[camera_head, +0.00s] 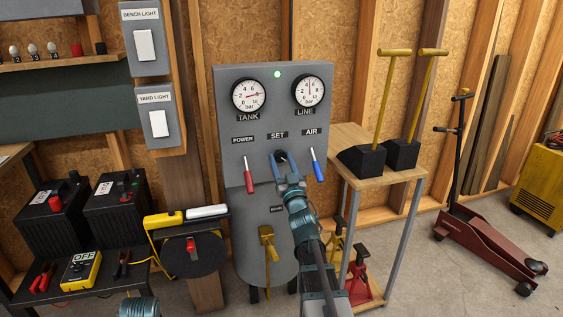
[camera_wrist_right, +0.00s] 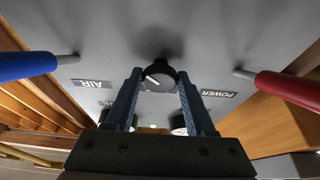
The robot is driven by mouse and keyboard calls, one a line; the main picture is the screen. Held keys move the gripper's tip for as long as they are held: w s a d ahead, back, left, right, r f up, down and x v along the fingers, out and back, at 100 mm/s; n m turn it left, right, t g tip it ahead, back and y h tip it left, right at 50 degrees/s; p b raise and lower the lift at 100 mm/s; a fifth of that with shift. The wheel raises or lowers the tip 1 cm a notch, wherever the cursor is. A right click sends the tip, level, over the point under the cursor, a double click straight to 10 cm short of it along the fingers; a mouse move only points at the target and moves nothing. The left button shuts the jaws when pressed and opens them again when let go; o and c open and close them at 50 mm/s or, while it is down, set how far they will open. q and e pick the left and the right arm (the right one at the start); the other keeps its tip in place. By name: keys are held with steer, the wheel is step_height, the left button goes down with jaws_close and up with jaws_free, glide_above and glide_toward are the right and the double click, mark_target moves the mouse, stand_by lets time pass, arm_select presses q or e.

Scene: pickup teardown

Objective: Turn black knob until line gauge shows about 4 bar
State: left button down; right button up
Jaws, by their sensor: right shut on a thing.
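The black knob (camera_head: 280,156) sits under the SET label on the grey panel. My right gripper (camera_head: 286,164) is shut on it, one finger on each side. In the right wrist view the knob (camera_wrist_right: 158,77) shows a white pointer line between the fingertips (camera_wrist_right: 158,85). The LINE gauge (camera_head: 308,91) is at the panel's upper right; its needle points about straight up, near 5 as far as the small dial can be read. The TANK gauge (camera_head: 249,95) has a red needle pointing right, near 8.
A red POWER lever (camera_head: 249,181) and a blue AIR lever (camera_head: 317,168) flank the knob closely; both also show in the wrist view. A green light (camera_head: 277,74) is lit. A yellow lever (camera_head: 267,241) is below. A wooden stand (camera_head: 350,140) is at right.

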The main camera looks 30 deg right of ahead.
jaws_close()
steer(key=n+y, duration=0.1)
steer(key=n, duration=0.2)
steer(key=shift+d+r+n+y, duration=0.1)
steer(key=shift+d+n+y, duration=0.1)
steer(key=shift+n+y, duration=0.2)
steer(key=shift+n+y+p, duration=0.55)
steer(key=shift+n+y, duration=0.45)
steer(key=shift+n, duration=1)
steer(key=o, duration=1.2)
jaws_free()
